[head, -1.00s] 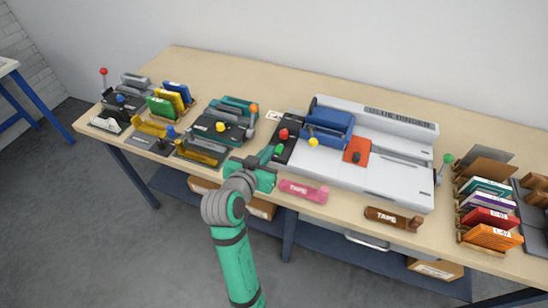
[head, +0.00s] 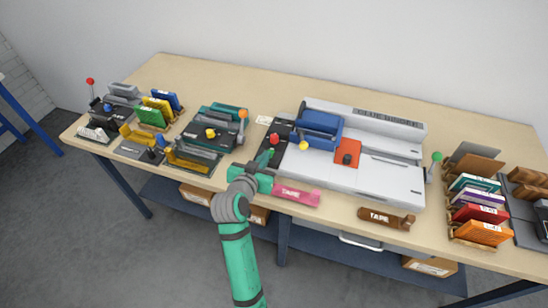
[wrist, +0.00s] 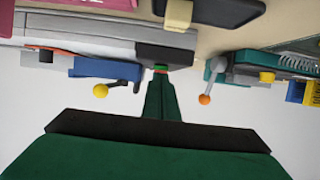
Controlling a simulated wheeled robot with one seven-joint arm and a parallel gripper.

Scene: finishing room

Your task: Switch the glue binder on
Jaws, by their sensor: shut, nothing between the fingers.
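The glue binder (head: 395,185) is a long pale grey machine on the table, with its name on the back rail. It carries a blue clamp (head: 318,128) with a yellow ball handle (head: 303,145) and an orange-red plate (head: 346,148) with a dark knob. A black section (head: 284,129) is at its left end, with a red ball (head: 274,139) beside it. My gripper (head: 267,156) is shut and empty, just in front of the red ball. In the wrist view its green fingers (wrist: 161,72) overlap a black block (wrist: 165,54); I cannot tell whether they touch. No switch shows clearly.
A teal-and-black machine (head: 210,132) with an orange ball lever (head: 243,113) stands left. A rack of colored books (head: 482,213) is right. The back table strip is clear.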

